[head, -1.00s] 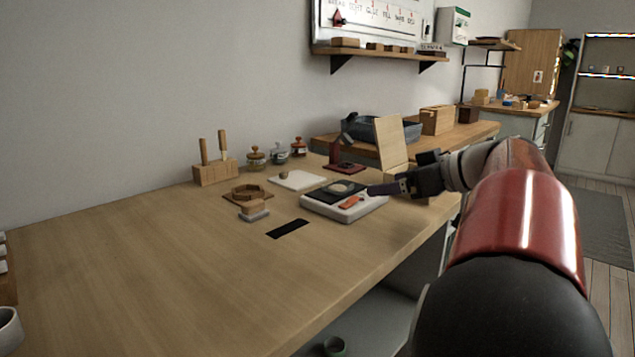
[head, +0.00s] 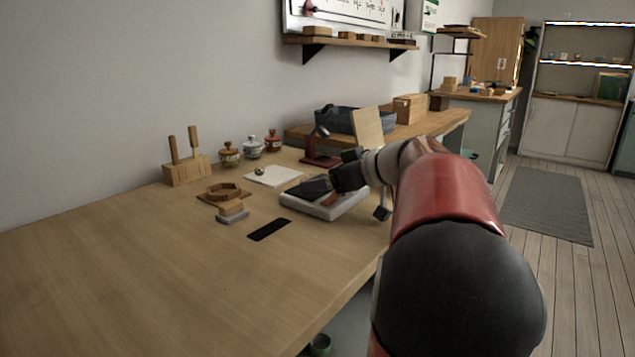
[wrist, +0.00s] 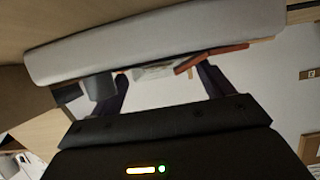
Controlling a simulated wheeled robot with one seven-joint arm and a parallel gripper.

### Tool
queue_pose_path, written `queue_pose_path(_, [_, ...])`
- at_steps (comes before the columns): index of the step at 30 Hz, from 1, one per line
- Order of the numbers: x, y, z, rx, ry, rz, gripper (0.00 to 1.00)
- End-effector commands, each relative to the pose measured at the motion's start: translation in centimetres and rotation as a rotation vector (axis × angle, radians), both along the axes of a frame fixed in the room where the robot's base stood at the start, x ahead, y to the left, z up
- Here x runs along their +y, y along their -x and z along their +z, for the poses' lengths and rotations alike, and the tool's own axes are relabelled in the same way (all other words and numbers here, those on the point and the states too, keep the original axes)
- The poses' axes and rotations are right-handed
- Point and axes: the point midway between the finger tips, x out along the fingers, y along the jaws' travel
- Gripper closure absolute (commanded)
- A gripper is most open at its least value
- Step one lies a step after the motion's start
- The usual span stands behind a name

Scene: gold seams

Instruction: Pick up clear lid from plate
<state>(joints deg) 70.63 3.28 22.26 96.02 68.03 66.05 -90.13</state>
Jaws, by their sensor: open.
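My gripper (head: 314,187) is open over a low white tray-like base (head: 328,208) near the table's right edge. In the wrist view its two dark fingers (wrist: 165,88) stand apart, with a pale, partly see-through piece (wrist: 153,71) beyond and between them. I cannot tell for sure that this is the clear lid. An orange-red flat piece (wrist: 210,58) lies beside it, close to one finger. In the head view my gripper hides most of the base's top. A flat white plate (head: 277,177) with a small round knob-like thing (head: 260,171) lies behind, left of my gripper.
A wooden octagonal frame (head: 223,193), a small block (head: 232,211) and a black strip (head: 269,229) lie to the left. Several jars (head: 251,148) and a tool block (head: 187,170) stand behind. A dark red stand (head: 320,160) is close behind my gripper. The table's front left is clear.

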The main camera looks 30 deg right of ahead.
Motion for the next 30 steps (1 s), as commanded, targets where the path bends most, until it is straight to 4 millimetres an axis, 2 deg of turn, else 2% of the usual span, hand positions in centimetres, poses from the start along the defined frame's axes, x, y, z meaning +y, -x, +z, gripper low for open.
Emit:
queue_pose_path(6, [0.0,-0.1,0.0,0.000,0.000,0.000,0.20])
queue_pose_path(17, [0.1,-0.1,0.0,0.000,0.000,0.000,0.67])
queue_pose_path(25, [0.0,-0.1,0.1,-0.001,0.001,0.000,0.67])
queue_pose_path(30, [0.1,-0.1,1.2,-0.003,0.002,0.002,0.67])
